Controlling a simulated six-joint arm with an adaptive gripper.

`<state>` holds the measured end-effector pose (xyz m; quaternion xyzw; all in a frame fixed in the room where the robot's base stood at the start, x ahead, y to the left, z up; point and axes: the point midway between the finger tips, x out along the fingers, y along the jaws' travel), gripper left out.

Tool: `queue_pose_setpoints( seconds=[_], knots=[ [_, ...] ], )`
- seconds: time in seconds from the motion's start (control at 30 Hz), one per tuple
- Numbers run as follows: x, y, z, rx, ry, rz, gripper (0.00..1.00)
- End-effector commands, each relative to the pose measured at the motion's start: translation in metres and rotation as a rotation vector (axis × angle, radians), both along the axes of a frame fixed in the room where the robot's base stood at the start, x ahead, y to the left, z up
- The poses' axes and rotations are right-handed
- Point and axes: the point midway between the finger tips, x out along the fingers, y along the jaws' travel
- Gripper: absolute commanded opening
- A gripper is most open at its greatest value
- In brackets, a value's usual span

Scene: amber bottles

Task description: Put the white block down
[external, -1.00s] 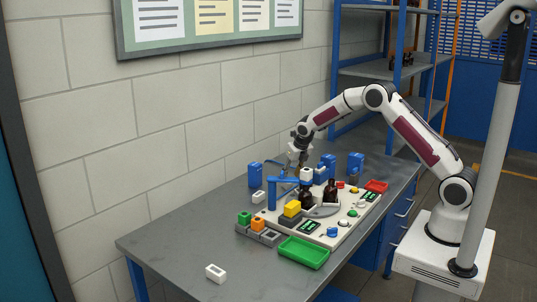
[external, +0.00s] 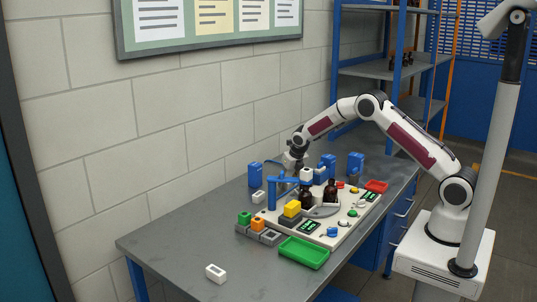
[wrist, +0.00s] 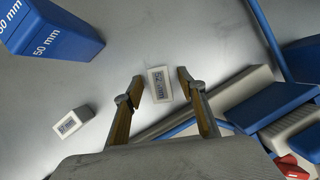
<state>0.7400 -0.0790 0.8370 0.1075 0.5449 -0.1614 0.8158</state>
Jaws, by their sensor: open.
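A white block (wrist: 159,85) with a printed mm label lies between the two fingertips of my gripper (wrist: 160,76) in the wrist view. A gap shows on both sides of it, so the fingers are apart from it. It appears to rest on the grey bench top. In the external view my gripper (external: 287,170) is low over the bench behind the blue-framed fixture. The block between its fingers cannot be made out there. A second white labelled block (wrist: 71,122) stands on the bench to the left in the wrist view.
A blue block marked 50 mm (wrist: 52,32) stands upper left in the wrist view. The cream board (external: 330,236) with bottles, coloured blocks and the blue fixture (external: 272,193) crowds the right. A green tray (external: 304,252) is in front. The bench's near left (external: 170,245) is mostly clear.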

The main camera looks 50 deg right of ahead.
Motion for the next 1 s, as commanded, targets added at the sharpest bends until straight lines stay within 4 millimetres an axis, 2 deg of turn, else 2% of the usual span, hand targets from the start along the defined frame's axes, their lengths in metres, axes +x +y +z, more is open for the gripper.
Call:
queue_pose_setpoints(
  seconds=[0.57, 0.7, 0.73, 1.0],
  knots=[
    [0.0008, -0.0005, -0.0018, 0.000, -0.001, 0.000, 0.40],
    [0.0008, -0.0005, -0.0018, 0.000, -0.001, 0.000, 0.04],
    [0.0008, -0.0005, -0.0018, 0.000, -0.001, 0.000, 0.00],
    [0.0010, -0.0004, -0.0015, 0.000, -0.001, 0.000, 0.00]
  ],
)
